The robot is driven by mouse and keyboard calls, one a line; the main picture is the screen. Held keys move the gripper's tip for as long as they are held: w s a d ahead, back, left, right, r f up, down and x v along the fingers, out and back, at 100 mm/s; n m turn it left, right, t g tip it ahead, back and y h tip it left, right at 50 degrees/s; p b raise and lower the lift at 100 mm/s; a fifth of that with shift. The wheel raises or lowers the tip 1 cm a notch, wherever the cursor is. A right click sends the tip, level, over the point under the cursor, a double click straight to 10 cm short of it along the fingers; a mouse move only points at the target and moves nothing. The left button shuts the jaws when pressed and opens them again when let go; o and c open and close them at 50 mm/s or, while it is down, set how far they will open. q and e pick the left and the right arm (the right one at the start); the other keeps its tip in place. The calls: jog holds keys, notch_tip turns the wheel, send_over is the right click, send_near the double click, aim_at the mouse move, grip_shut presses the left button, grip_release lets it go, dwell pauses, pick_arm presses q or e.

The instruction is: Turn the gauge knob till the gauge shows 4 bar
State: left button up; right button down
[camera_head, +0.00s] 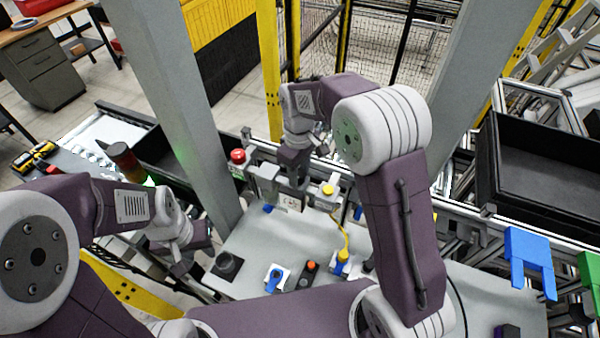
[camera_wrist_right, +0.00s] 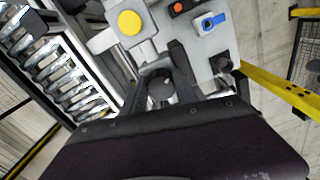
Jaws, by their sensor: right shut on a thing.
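My right gripper (camera_head: 291,184) points down at a grey fixture at the back edge of the light grey panel (camera_head: 255,240). In the right wrist view its two dark fingers (camera_wrist_right: 158,82) stand on either side of a dark round knob (camera_wrist_right: 161,88), and they are shut on it. This looks like the gauge knob. No gauge face or needle is readable in either view, so its reading cannot be told. My left gripper (camera_head: 183,262) hangs at the left of the panel, away from the fixture; its fingers are too unclear to judge.
A yellow button (camera_head: 328,191) and a red button (camera_head: 238,156) flank the fixture. A grey post (camera_head: 165,95) rises at left.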

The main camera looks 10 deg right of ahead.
jog(key=shift+w+a+n, duration=0.1)
jog(key=shift+n, duration=0.5)
jog(key=shift+f, duration=0.1)
jog(key=c, duration=1.2)
grip_release()
jog(key=shift+o, duration=1.3)
jog(key=shift+a, duration=0.1)
jog(key=shift+w+a, duration=0.15)
jog(key=shift+w, duration=0.05)
jog(key=shift+r, duration=0.3)
notch_tip(320, 180, up, 8)
jog(key=shift+a+r+b, duration=0.1)
jog(key=shift+r+b, duration=0.05)
jog(key=shift+b, duration=0.4)
